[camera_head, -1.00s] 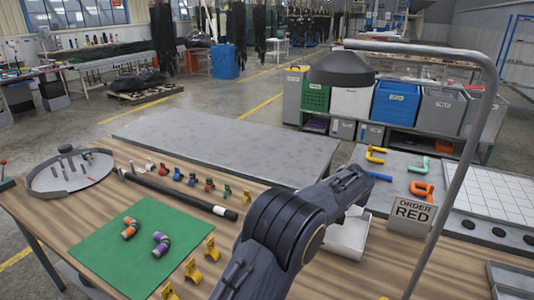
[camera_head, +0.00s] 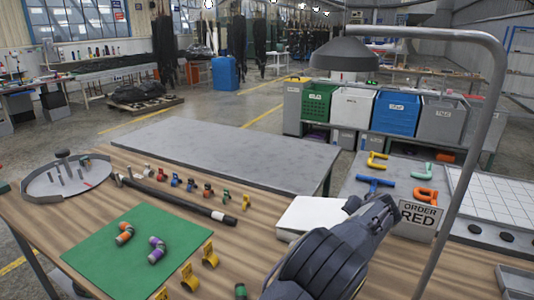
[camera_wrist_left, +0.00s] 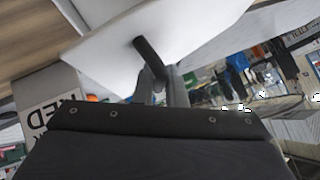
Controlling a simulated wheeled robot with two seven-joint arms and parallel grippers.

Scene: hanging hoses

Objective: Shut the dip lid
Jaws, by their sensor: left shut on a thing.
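The white dip lid (camera_head: 312,212) is a flat panel right of centre on the table in the head view. It lies over the dip box, whose light side shows below its front edge; I cannot tell whether it is fully seated. My left gripper (camera_head: 380,203) reaches over its right side. In the left wrist view the lid (camera_wrist_left: 190,25) fills the top, and my left gripper (camera_wrist_left: 164,82) is shut on its dark bar-shaped handle (camera_wrist_left: 147,48). The arm hides the box's right part. My right gripper is not in view.
The order sign reading RED (camera_head: 419,214) stands just right of my left gripper. Coloured hose pieces (camera_head: 376,160) lie behind it. A green mat (camera_head: 110,255) with two hose pieces and several yellow clips lie left. A lamp pole (camera_head: 475,150) rises at right.

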